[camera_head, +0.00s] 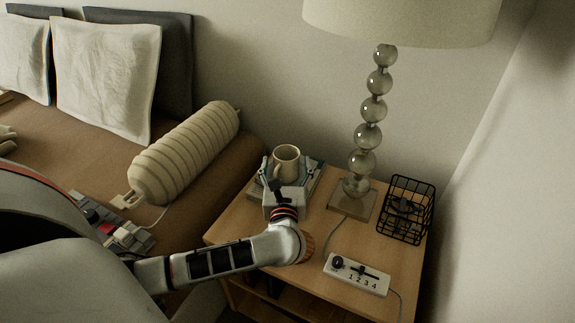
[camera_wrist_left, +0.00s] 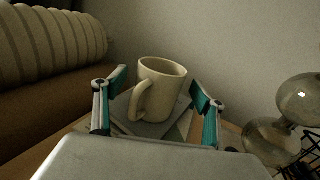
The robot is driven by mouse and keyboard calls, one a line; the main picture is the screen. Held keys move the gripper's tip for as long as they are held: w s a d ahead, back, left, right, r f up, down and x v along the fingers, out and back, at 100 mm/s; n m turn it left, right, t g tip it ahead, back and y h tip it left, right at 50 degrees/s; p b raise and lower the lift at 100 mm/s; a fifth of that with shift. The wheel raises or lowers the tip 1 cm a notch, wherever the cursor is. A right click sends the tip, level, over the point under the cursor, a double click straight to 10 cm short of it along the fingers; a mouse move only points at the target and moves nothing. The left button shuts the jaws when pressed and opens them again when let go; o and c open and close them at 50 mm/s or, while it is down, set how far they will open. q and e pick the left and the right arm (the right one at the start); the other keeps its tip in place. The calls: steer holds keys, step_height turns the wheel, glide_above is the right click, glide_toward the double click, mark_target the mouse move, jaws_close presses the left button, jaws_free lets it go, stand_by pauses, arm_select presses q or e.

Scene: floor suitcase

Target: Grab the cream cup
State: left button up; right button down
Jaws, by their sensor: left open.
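The cream cup (camera_head: 287,160) stands upright on a small stack of flat items (camera_head: 314,184) on the bedside table (camera_head: 230,222). In the left wrist view the cup (camera_wrist_left: 161,88) is centred ahead, its handle toward the left and near side. My left gripper (camera_head: 280,185) is just on the near side of the cup. In the left wrist view its two teal-padded fingers (camera_wrist_left: 160,88) are spread apart, one on each side of the cup, with gaps to it. The far side of the cup is hidden. My right gripper is not seen.
A lamp with stacked glass balls (camera_head: 368,136) stands right of the cup. A black wire basket (camera_head: 408,210) and a white numbered box (camera_head: 356,274) sit on the table's right and front. A ribbed cream bolster (camera_head: 184,152) lies on the bed to the left.

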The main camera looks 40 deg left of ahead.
arm_select(q)
steer(key=shift+x, duration=1.25)
steer(key=c, duration=1.4)
